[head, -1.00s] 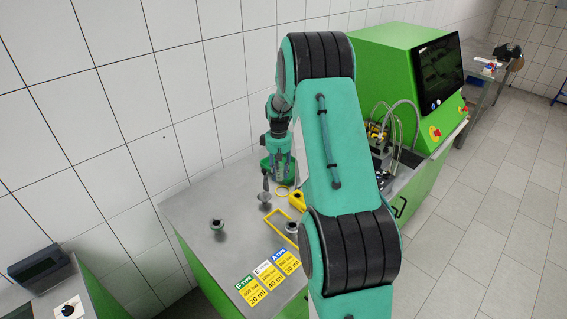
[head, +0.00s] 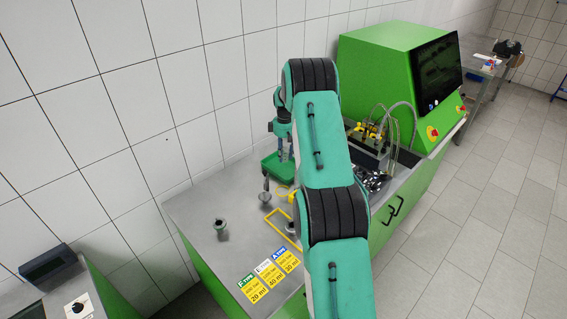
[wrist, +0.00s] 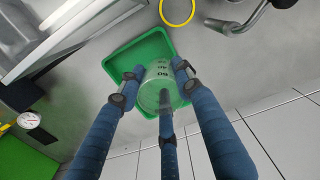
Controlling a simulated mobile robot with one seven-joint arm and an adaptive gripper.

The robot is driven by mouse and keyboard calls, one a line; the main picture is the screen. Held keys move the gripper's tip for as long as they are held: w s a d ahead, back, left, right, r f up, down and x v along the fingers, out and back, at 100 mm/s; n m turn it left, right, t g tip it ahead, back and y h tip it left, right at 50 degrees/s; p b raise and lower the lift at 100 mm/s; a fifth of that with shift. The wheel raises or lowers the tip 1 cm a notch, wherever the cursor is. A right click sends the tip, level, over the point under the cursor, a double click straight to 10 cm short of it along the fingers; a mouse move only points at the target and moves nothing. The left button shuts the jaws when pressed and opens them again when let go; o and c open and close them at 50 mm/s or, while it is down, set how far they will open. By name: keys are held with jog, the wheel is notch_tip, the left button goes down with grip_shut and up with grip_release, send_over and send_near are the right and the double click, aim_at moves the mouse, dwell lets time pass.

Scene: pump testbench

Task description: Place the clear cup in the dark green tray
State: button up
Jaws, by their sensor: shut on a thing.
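The clear cup (wrist: 158,76), with dark printed markings, shows in the wrist view between the fingers of my gripper (wrist: 155,85). The gripper is shut on it, with a finger on each side and one in front. The green tray (wrist: 117,62) lies behind the cup in that view, and the cup overlaps its middle. I cannot tell whether the cup touches the tray floor. In the head view the tray (head: 270,162) sits at the back of the grey bench, partly hidden by my arm. The cup is not clear there.
A yellow ring (wrist: 178,12) lies beside the tray. Grey metal funnel-like parts (head: 220,225) stand on the bench near a yellow frame (head: 272,222) and type cards (head: 268,275). The green testbench with hoses (head: 385,125) is at the right. The wall is close behind.

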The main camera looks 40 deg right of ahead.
jog(key=n+p, duration=0.1)
jog(key=p, duration=0.1)
send_over(288, 171)
jog(key=shift+w+f, duration=0.15)
jog(key=shift+f, duration=0.6)
jog(key=shift+f, duration=0.1)
jog(key=shift+f+p, duration=0.4)
jog(key=shift+f, duration=2.65)
jog(key=shift+f, duration=0.1)
jog(key=shift+f, duration=1.75)
jog(key=shift+f, duration=0.15)
jog(key=o, duration=1.2)
jog(key=shift+c, duration=0.2)
